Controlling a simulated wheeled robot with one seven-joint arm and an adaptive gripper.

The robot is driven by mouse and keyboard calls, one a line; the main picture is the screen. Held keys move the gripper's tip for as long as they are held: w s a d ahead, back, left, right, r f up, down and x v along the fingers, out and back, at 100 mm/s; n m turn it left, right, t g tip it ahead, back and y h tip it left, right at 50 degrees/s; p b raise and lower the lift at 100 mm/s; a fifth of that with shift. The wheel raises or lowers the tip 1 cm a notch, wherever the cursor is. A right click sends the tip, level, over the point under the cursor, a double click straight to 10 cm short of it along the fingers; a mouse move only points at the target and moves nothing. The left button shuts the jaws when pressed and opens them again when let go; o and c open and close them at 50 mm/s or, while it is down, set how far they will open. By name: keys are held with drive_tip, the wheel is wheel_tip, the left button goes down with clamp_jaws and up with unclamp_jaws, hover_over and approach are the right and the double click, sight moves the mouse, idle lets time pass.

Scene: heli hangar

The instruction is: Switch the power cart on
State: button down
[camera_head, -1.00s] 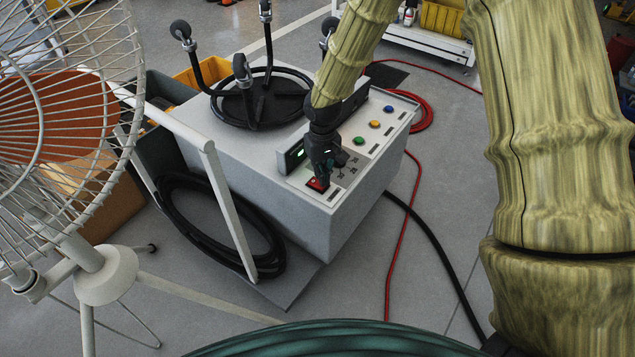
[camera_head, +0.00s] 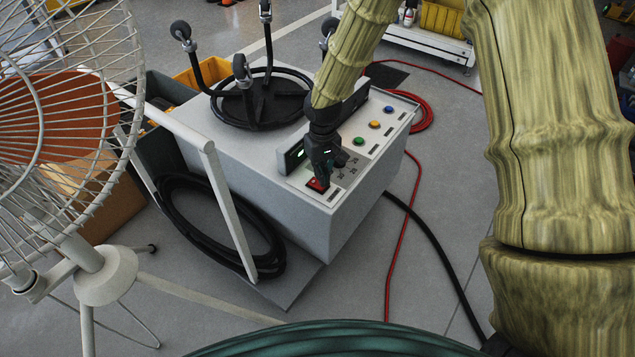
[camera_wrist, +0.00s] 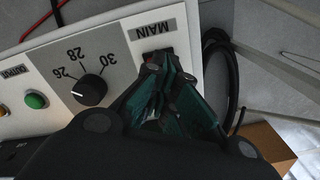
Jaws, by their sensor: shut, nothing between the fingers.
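The power cart (camera_head: 300,220) is a grey box with a sloped control panel. A red rocker switch (camera_head: 317,185) sits at the panel's near left end. In the wrist view the label MAIN (camera_wrist: 160,27) stands beside the spot where my fingers are, and the switch there is mostly hidden by them. My gripper (camera_head: 321,172) is shut and empty, with its fingertips at the red switch; it also shows in the wrist view (camera_wrist: 165,70). I cannot tell whether the tips touch the switch or which way the rocker is set.
A black knob (camera_wrist: 90,90) marked 26, 28, 30 and a green button (camera_wrist: 37,101) are beside my gripper. An upturned black caster base (camera_head: 262,100) lies on the cart. A wire fan (camera_head: 60,100) stands at left. Cables run over the floor at right.

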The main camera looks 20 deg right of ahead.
drive_tip(key=shift+f, duration=1.2)
idle(1.1)
drive_tip(key=shift+r, duration=0.15)
drive_tip(key=shift+r+p, duration=3.4)
